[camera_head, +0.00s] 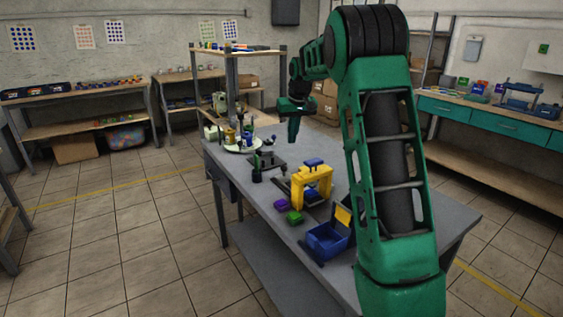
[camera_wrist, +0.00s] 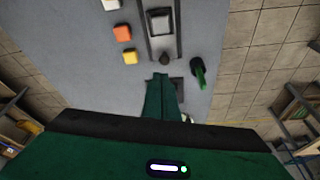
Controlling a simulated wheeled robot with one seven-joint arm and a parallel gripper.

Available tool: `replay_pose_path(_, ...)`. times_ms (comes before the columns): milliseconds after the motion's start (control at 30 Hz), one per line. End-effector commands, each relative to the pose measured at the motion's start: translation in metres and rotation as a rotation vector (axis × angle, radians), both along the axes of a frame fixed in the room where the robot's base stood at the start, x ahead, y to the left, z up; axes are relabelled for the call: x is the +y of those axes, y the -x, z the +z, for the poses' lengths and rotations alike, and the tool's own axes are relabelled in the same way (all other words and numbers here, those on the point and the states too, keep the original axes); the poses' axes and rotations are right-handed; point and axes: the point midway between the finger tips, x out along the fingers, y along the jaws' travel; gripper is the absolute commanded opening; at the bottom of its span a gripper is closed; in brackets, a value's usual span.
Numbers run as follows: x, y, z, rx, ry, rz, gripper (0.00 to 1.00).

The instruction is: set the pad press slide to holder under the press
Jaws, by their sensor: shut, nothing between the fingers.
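A yellow arch-shaped press (camera_head: 312,186) with a blue top stands mid-table in the head view. A smaller dark grey device (camera_head: 266,160) stands behind it to the left. In the wrist view, a dark slide rail (camera_wrist: 147,38) carries a light square piece (camera_wrist: 160,21) and has a dark round knob (camera_wrist: 164,59) at its near end. I cannot tell which head-view device this rail belongs to. My gripper (camera_wrist: 161,76) is shut and empty, its tips just short of the knob. In the head view my gripper (camera_head: 293,140) hangs above the table's far part.
White, orange and yellow blocks (camera_wrist: 123,33) lie left of the rail; a dark cup with a green handle (camera_wrist: 197,68) is at its right. Purple (camera_head: 281,204) and green (camera_head: 294,217) blocks and a blue open box (camera_head: 325,241) are near the table's front.

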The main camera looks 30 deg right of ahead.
Motion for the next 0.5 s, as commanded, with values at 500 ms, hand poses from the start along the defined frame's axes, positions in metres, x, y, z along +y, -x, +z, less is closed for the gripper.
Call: replay_pose_path(500,-0.004,-0.080,-0.027,-0.047,0.017,0.084,0.00)
